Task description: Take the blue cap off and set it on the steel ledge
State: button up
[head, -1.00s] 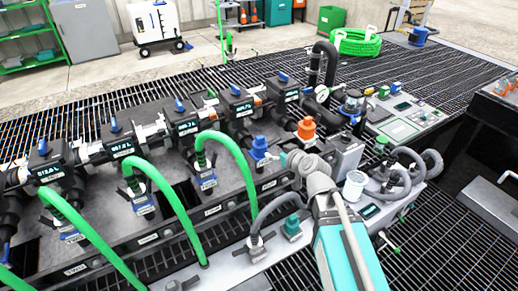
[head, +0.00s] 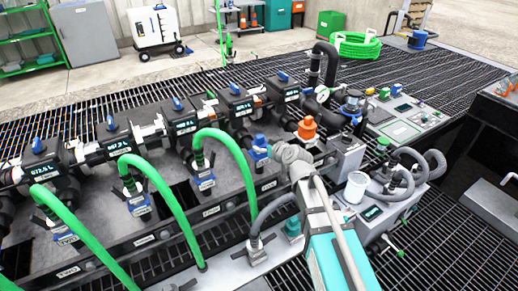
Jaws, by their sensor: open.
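The blue cap (head: 259,149) sits on a fitting at the right end of the row of hose couplings, left of an orange cap (head: 307,128). My gripper (head: 277,153) reaches in from the lower right, close beside the blue cap. It is open. Its fingers are small and partly hidden by its own body, so I cannot tell whether they touch or straddle the cap. A pale steel strip (head: 236,284) runs along the front of the manifold; I cannot tell whether it is the ledge.
Green hoses (head: 152,188) arch up from the couplings on the left. A grey hose (head: 268,216) and a teal fitting (head: 293,227) stand in front of my gripper. A white cup (head: 355,187) and grey looped hoses (head: 410,165) are to the right.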

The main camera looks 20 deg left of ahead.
aim_at(262, 144)
jog(key=shift+w+a, duration=0.1)
jog(key=shift+w, duration=0.05)
jog(key=shift+b+x, duration=0.95)
jog(key=shift+x, duration=1.65)
jog(key=shift+a, duration=0.15)
jog(key=c, duration=1)
jog(key=shift+r, duration=0.15)
